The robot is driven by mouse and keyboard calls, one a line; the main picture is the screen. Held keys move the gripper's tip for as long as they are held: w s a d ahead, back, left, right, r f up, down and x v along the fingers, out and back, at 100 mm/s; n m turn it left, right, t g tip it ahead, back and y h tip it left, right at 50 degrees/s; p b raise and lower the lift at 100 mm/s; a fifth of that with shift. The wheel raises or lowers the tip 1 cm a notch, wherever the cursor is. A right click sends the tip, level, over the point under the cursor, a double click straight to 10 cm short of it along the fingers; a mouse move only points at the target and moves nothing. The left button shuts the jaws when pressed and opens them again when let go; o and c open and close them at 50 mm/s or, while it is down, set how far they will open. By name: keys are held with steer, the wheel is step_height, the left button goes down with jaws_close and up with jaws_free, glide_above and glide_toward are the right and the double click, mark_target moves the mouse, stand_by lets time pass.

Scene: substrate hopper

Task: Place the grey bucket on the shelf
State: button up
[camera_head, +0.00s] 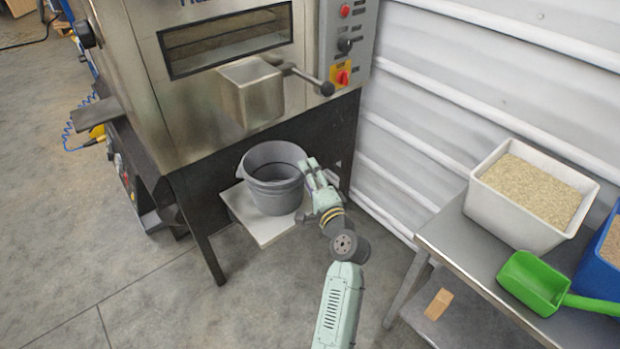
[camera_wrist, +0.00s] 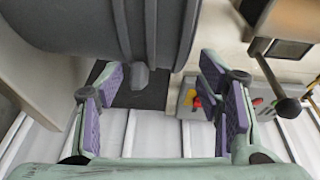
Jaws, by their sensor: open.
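The grey bucket (camera_head: 273,178) stands upright on a small white shelf (camera_head: 263,234) under the metal hopper machine. It looks empty. My gripper (camera_head: 316,182) is at the bucket's right side, near its rim. In the wrist view the bucket (camera_wrist: 165,30) fills the upper middle, and the purple-padded fingers of my gripper (camera_wrist: 160,105) are spread wide below it. A small dark tab of the bucket hangs toward the space between the fingers. I cannot tell whether a finger touches the bucket.
The hopper machine (camera_head: 200,120) stands over the shelf, with its outlet box and lever (camera_head: 305,79) above the bucket. A ribbed white wall (camera_head: 440,80) is behind. At right a metal table (camera_head: 455,235) holds a white bin (camera_head: 520,230) of grain and a green scoop (camera_head: 535,285).

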steer(key=b+v, duration=0.2)
steer(key=v, duration=1)
stand_by(2.4)
